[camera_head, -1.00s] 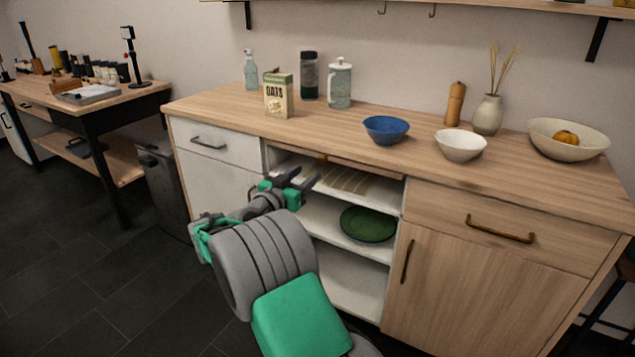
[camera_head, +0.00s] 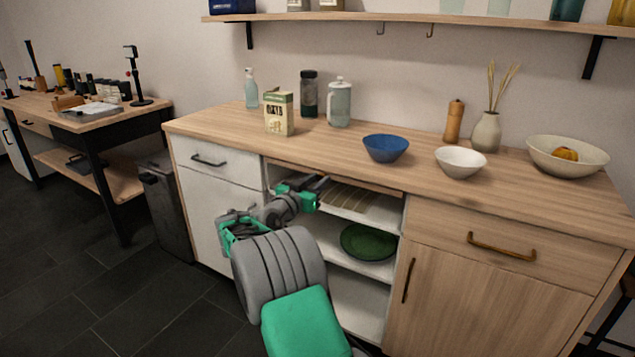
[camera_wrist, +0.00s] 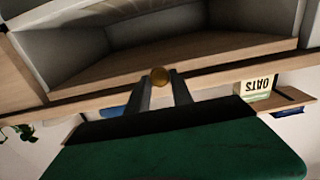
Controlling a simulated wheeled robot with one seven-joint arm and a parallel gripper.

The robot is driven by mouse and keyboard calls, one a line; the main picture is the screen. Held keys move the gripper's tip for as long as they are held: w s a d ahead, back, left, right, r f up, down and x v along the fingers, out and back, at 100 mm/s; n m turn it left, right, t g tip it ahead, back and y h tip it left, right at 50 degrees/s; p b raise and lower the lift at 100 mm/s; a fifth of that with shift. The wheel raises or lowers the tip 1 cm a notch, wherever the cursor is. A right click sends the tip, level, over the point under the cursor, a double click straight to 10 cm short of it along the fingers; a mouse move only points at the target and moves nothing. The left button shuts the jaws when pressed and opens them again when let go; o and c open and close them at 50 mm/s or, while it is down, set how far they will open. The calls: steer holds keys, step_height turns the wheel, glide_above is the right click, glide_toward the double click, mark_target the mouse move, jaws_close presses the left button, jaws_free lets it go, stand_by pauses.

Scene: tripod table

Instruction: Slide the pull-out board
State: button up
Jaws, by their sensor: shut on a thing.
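The pull-out board is a thin wooden panel under the countertop, above the open shelves; its front edge (camera_head: 362,181) shows in the head view. In the wrist view, which is upside down, its wooden underside (camera_wrist: 205,58) shows between white cabinet walls. A small round brass knob (camera_wrist: 160,76) sits on its front edge. My gripper (camera_wrist: 163,84) is shut on the knob, one finger on each side. In the head view my gripper (camera_head: 324,181) reaches the left part of the board's front, and the knob is hidden there. The board looks about flush with the cabinet.
The countertop (camera_head: 300,142) bears an oats box (camera_head: 279,115), a blue bowl (camera_head: 385,148), a white bowl (camera_head: 460,162) and several other things. A dark bin (camera_head: 165,205) stands left. Floor in front is free.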

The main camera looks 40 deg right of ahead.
jaws_close()
stand_by(0.9)
